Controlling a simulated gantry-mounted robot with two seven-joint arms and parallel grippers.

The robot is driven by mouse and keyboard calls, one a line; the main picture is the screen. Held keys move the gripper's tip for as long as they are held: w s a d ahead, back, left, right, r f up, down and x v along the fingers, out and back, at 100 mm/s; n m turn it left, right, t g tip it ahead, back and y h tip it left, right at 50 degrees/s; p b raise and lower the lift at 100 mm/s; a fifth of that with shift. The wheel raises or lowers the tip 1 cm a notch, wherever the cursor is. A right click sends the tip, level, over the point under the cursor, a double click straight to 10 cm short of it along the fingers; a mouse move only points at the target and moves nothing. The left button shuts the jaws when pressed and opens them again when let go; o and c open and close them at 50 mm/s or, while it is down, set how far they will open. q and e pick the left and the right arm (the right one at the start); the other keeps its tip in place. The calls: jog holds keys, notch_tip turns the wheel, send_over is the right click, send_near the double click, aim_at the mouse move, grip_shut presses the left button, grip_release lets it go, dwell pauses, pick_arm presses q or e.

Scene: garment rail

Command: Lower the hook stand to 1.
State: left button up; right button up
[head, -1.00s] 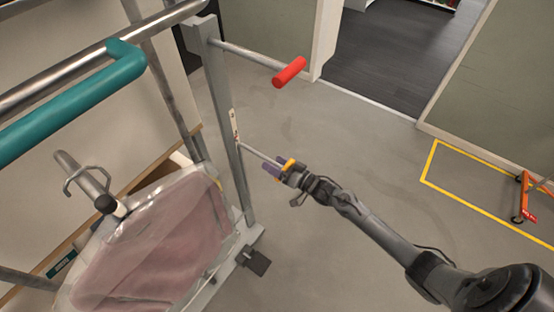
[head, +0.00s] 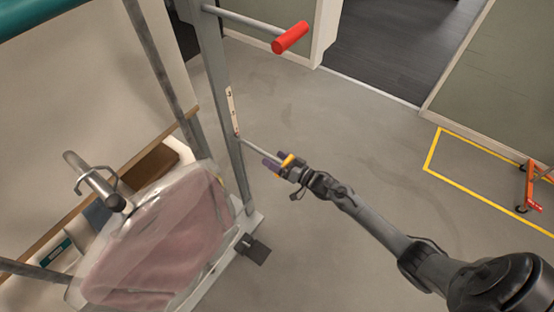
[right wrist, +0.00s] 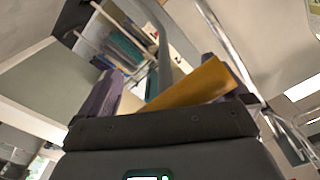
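The hook stand is a grey upright post (head: 215,80) with a side arm ending in a red grip (head: 290,37) near the top. A pale marked strip (head: 231,108) runs down the post; its marks are too small to read. Just below it, a thin rod (head: 252,149) sticks out toward my right gripper (head: 270,161). In the right wrist view, a yellow handle (right wrist: 190,88) lies across between the purple fingers and seems to fill the gap, so the gripper looks shut on it. My left gripper is not in view.
A clear bag with pinkish cloth (head: 160,240) hangs left of the post, near a metal hook bar (head: 95,180). A teal bar (head: 45,14) crosses the top left. The floor (head: 340,130) right of the post is open, with an orange wheeled frame (head: 530,185) farther right.

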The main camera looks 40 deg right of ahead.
jog(key=shift+s+f, duration=0.3)
jog(key=shift+f, duration=0.1)
jog(key=shift+s, duration=0.2)
jog(key=p+v, duration=0.1)
jog(key=v, duration=0.9)
jog(key=shift+d+r, duration=0.15)
jog(key=shift+r, duration=0.25)
jog(key=shift+w, duration=0.1)
